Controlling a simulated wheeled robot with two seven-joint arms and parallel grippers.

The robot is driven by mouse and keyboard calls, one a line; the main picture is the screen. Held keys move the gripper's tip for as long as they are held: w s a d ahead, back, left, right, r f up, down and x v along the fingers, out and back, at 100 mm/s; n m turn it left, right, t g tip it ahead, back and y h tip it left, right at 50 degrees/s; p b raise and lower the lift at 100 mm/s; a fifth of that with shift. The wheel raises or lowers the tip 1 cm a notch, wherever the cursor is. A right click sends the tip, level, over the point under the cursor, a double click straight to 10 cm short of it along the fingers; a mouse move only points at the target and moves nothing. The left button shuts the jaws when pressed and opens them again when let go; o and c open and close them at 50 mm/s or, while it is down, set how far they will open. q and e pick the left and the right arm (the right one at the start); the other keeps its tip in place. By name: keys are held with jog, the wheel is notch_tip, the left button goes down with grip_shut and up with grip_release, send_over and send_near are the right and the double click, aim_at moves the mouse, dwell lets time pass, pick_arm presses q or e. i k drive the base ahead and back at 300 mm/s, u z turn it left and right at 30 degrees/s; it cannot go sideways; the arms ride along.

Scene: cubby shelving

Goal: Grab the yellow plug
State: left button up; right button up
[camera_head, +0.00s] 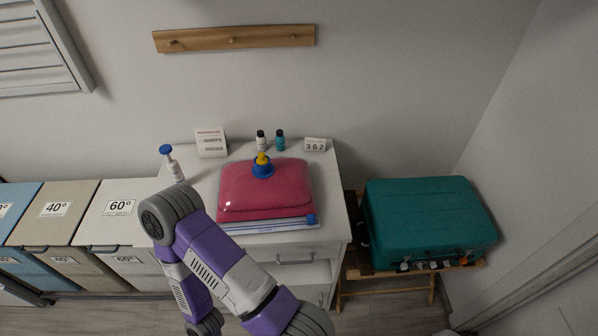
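The yellow plug (262,157) is small and stands upright in a blue round fitting (263,170). The fitting sits at the upper middle of a shiny pink-red bag or cushion (262,195) lying on a white cabinet top. Whether the plug is pushed fully into the fitting is too small to tell. Part of one of my arms, purple and white with dark joints, crosses the lower left in front of the cabinet. Neither of my grippers shows in the head view.
A pump bottle (174,168), a white card (211,142), two small bottles (280,140) and a number block (315,144) stand around the bag. A blue-edged clear pouch (270,224) lies under its front. Labelled bins (110,208) are left; a teal suitcase (425,220) is right.

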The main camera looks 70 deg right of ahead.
aim_at(262, 159)
jog(key=k, duration=0.35)
jog(key=z, duration=0.9)
